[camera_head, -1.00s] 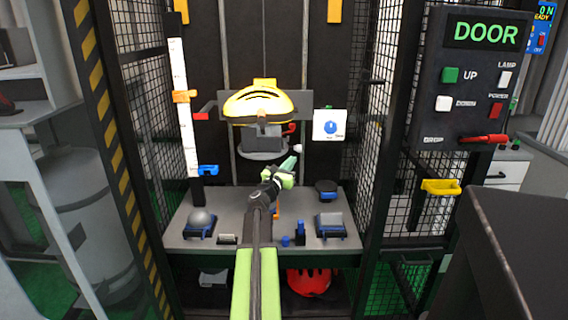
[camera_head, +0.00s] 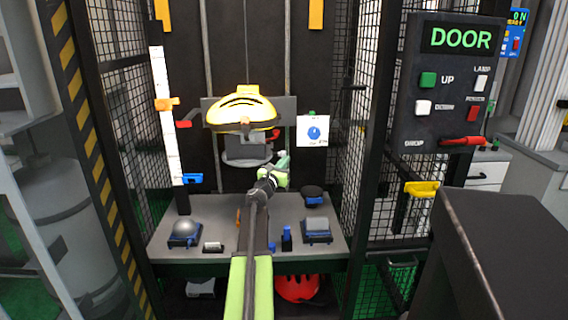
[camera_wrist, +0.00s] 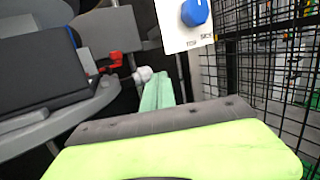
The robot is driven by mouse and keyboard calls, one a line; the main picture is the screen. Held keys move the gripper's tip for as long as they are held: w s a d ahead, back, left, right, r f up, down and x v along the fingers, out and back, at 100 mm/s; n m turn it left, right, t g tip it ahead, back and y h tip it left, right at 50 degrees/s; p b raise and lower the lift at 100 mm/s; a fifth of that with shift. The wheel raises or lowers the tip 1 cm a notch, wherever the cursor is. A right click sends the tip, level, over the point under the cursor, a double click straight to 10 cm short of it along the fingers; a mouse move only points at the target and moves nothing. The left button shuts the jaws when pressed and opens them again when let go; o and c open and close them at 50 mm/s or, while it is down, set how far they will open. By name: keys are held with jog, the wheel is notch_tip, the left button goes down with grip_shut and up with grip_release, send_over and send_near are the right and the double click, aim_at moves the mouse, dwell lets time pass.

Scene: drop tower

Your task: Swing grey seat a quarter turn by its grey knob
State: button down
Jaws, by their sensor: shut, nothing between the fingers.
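The grey seat (camera_head: 246,162) hangs under the yellow helmet (camera_head: 242,112) at the middle of the tower. In the wrist view its curved grey rim (camera_wrist: 62,124) fills the lower left. The pale grey knob (camera_wrist: 143,74) sticks out from the rim's right side on a short stem. My gripper (camera_head: 283,158) is shut and empty, right of the seat in the head view. In the wrist view its pale green fingertips (camera_wrist: 157,84) are close beside the knob; I cannot tell whether they touch. The knob is hard to make out in the head view.
A white panel with a blue dial (camera_head: 314,132) is just right of my gripper. Wire mesh (camera_head: 350,150) closes the right side. A grey bench (camera_head: 220,212) below bears several small fixtures. A red lever (camera_wrist: 113,58) sits behind the rim.

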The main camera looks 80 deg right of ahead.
jog(key=shift+d, duration=0.35)
dwell(0.4)
jog(key=s+a+f+b, duration=0.1)
jog(key=s+a, duration=0.1)
jog(key=a, duration=0.4)
jog(key=s+a+f+b, duration=0.1)
jog(key=s+a, duration=0.2)
jog(key=a, duration=0.4)
jog(key=shift+f, duration=0.1)
